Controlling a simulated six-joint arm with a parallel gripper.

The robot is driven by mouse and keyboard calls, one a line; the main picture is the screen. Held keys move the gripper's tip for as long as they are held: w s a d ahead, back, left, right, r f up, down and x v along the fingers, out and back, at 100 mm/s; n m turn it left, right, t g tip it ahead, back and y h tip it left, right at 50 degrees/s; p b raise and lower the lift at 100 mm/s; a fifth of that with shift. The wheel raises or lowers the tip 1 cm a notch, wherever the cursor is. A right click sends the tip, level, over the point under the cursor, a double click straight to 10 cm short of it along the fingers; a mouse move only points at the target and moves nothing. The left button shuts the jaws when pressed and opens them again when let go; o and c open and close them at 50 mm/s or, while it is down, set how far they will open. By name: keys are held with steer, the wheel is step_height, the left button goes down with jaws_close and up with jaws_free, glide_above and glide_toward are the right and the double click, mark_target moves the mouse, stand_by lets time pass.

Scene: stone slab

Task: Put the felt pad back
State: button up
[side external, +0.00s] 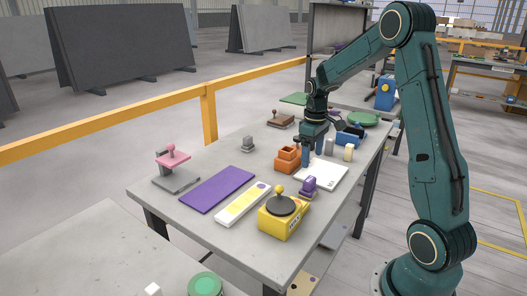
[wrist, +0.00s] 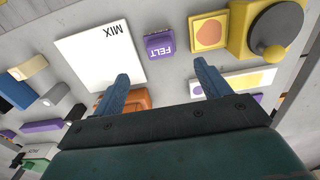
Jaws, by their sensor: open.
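The felt pad is a small purple block lettered FELT (wrist: 160,46). In the side view it is the purple piece (side external: 308,187) standing on the slab by the near corner of the white board (side external: 325,174). That board is lettered MIX (wrist: 97,47) in the wrist view. My gripper (side external: 313,156) hangs over the table beyond the felt pad, near the orange block (side external: 287,158). In the wrist view my gripper (wrist: 161,72) has its two blue fingers wide apart with nothing between them, and the pad lies ahead of the gap.
A yellow box with a dark knobbed disc (side external: 283,218) stands near the front edge. A yellow card with an orange circle (wrist: 208,33) lies between it and the pad. A white strip (side external: 243,204) and purple sheet (side external: 218,189) lie left. Small blocks (side external: 347,152) stand behind.

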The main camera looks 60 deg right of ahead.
stand_by(0.3)
steer(key=s+a+r+t, duration=0.2)
steer(key=s+a+r, duration=0.4)
steer(key=a, duration=0.4)
steer(key=s+a+r+t, duration=0.2)
steer(key=s+a+r, duration=0.2)
steer(key=a+r, duration=0.5)
steer(key=s+a+f+t, duration=0.1)
steer(key=s+a, duration=0.5)
steer(key=s, duration=0.2)
steer(key=shift+f+t, duration=0.3)
